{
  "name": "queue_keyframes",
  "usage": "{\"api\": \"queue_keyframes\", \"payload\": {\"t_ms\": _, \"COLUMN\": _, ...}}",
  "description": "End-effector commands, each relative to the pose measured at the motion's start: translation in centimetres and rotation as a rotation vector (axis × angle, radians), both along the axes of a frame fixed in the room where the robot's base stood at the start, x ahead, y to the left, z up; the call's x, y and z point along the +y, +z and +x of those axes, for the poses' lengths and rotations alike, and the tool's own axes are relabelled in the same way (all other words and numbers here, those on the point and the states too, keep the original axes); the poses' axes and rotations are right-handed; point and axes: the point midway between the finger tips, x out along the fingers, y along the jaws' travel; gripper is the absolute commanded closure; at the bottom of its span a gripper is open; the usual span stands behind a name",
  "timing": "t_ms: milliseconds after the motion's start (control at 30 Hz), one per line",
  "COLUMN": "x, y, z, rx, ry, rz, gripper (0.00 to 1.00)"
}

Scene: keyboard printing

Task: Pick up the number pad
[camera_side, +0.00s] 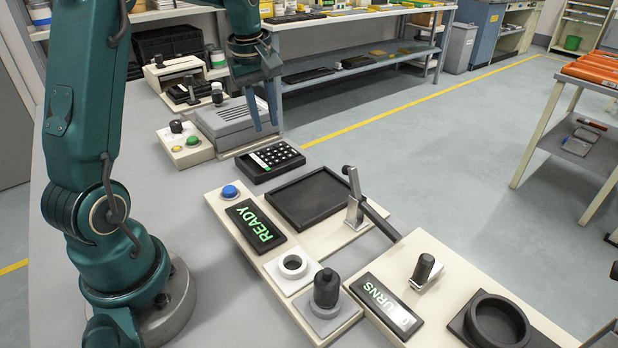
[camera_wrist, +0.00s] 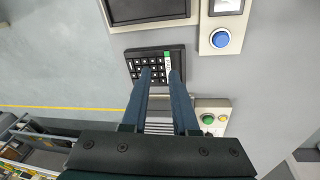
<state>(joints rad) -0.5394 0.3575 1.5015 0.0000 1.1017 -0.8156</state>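The number pad (camera_side: 269,160) is a small black block with pale-marked keys and a green and white strip along one edge. It lies flat on the grey bench, just behind the black recessed tray. In the wrist view the number pad (camera_wrist: 151,63) lies just beyond my fingertips, which overlap its near edge in the picture. My gripper (camera_side: 265,127) points down with its two blue fingers, above and behind the pad in the side view. In the wrist view my gripper (camera_wrist: 160,72) is open, with nothing between its fingers.
The black tray (camera_side: 309,197) sits on a cream panel with a blue button (camera_side: 230,191), a READY display (camera_side: 256,226) and an upright metal lever (camera_side: 354,197). A grey slotted machine (camera_side: 232,122) and a cream button box (camera_side: 186,146) stand behind the pad.

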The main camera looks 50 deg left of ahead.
Motion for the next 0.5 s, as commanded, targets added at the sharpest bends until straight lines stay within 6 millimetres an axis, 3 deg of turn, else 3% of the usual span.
{"api": "queue_keyframes", "payload": {"t_ms": 100, "x": 3.4, "y": -3.3, "z": -0.4, "rx": 0.060, "ry": 0.110, "rz": -0.044, "gripper": 0.72}}
{"api": "queue_keyframes", "payload": {"t_ms": 200, "x": 5.1, "y": -5.4, "z": -1.0, "rx": 0.099, "ry": 0.161, "rz": -0.072, "gripper": 0.72}}
{"api": "queue_keyframes", "payload": {"t_ms": 500, "x": 6.5, "y": -8.7, "z": -2.6, "rx": 0.148, "ry": 0.219, "rz": -0.113, "gripper": 0.72}}
